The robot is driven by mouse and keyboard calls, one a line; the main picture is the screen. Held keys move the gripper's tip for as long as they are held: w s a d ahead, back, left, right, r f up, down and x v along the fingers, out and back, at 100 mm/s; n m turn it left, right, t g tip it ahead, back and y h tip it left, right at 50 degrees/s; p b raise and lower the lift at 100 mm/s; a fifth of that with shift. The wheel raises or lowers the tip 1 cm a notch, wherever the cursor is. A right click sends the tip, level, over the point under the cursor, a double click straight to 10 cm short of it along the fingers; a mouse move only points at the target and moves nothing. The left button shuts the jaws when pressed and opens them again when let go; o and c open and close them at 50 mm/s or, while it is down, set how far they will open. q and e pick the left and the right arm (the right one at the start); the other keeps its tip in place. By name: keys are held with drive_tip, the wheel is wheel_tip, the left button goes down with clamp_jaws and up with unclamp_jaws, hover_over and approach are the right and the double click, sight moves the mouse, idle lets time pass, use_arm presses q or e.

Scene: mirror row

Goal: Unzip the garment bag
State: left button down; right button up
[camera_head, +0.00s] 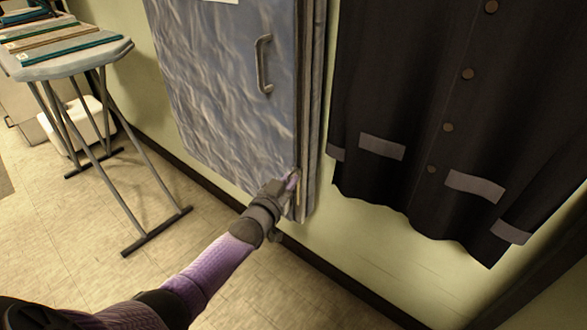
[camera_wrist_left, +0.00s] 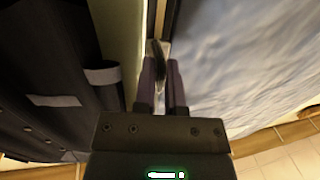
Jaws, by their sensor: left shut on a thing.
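The garment bag (camera_head: 220,85) is a wrinkled blue-grey panel hanging against the wall, with a narrow side along its right edge. My left gripper (camera_head: 294,180) is at the lower part of that right edge. In the left wrist view the bag (camera_wrist_left: 245,60) fills the right side, and the fingers (camera_wrist_left: 161,90) are shut around a small dark piece, apparently the zip pull (camera_wrist_left: 155,50), on the edge strip. The fingers hide part of it. I cannot tell how far the zip is open. My right gripper is not in view.
A grey handle (camera_head: 263,65) sits on the bag's front. A dark buttoned coat (camera_head: 415,110) hangs close to the right. An ironing board (camera_head: 75,62) with folded strips stands at left, a white bin (camera_head: 75,128) behind it. The floor (camera_head: 110,270) in front is clear.

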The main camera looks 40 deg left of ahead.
use_arm(q)
wheel_tip(320, 180, down, 11)
drive_tip(key=b, duration=0.6)
drive_tip(key=shift+b, duration=0.3)
drive_tip(key=shift+s+f+b, duration=0.1)
drive_tip(key=shift+f+b, duration=0.5)
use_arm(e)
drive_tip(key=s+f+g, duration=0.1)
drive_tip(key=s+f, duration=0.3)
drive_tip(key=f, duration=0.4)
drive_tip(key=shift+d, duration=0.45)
use_arm(q)
drive_tip(key=c, duration=0.8)
unclamp_jaws()
drive_tip(key=shift+f, duration=0.15)
drive_tip(key=shift+o, duration=0.2)
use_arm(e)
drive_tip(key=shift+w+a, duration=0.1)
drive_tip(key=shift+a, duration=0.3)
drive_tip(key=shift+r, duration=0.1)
